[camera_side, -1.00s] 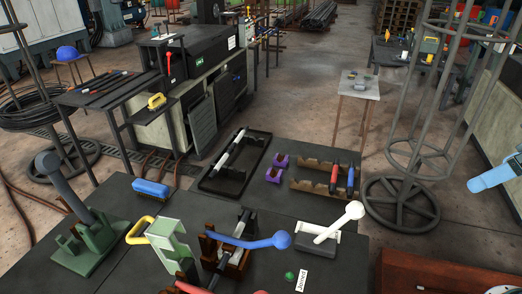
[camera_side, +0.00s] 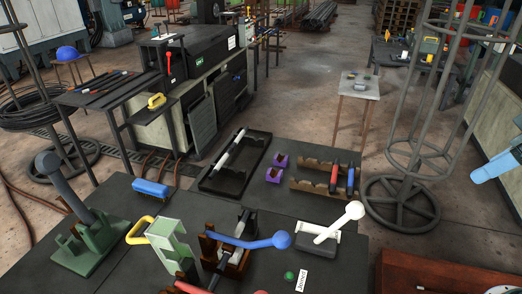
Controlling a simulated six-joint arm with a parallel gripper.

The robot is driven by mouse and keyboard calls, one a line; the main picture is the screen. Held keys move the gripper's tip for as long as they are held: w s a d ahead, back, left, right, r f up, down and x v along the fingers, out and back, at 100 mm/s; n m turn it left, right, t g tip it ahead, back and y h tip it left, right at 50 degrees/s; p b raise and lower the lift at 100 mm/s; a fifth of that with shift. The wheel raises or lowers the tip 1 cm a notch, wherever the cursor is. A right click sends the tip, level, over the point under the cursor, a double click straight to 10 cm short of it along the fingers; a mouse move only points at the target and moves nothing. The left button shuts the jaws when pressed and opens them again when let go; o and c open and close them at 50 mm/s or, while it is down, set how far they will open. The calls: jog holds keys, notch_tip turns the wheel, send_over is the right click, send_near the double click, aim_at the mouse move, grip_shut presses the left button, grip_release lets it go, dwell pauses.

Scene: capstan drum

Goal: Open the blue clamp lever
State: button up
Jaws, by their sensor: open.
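The blue clamp lever (camera_side: 245,242) lies nearly level across the top of a brown clamp block (camera_side: 238,266) on the dark bench. Its round blue knob (camera_side: 281,240) is at the right end. A dark and grey rod sits in the block under the lever. My gripper is out of the picture. Only a light blue piece of my arm shows at the right edge, well away from the lever and above the floor.
A white ball-ended lever (camera_side: 340,222) stands just right of the blue knob. A pale green bracket (camera_side: 172,243) with a yellow handle is left of the clamp. A red-handled part lies in front. A green button (camera_side: 289,276) and label are nearby. Racks and a black tray (camera_side: 206,184) stand behind.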

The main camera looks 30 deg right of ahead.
jog(key=w+a+r+n+g+y, duration=0.1)
jog(key=w+a+r+n+g, duration=0.15)
jog(key=w+a, duration=0.35)
jog(key=n+g, duration=0.5)
jog(key=n, duration=0.3)
send_over(282, 232)
jog(key=w+d, duration=0.1)
jog(key=w, duration=0.1)
jog(key=w+d+x, duration=0.1)
jog(key=x, duration=0.6)
jog(key=shift+f, duration=0.3)
jog(key=shift+f, duration=0.15)
jog(key=x, duration=1.3)
jog(key=shift+w+f, duration=0.1)
jog(key=shift+f, duration=0.1)
grip_shut()
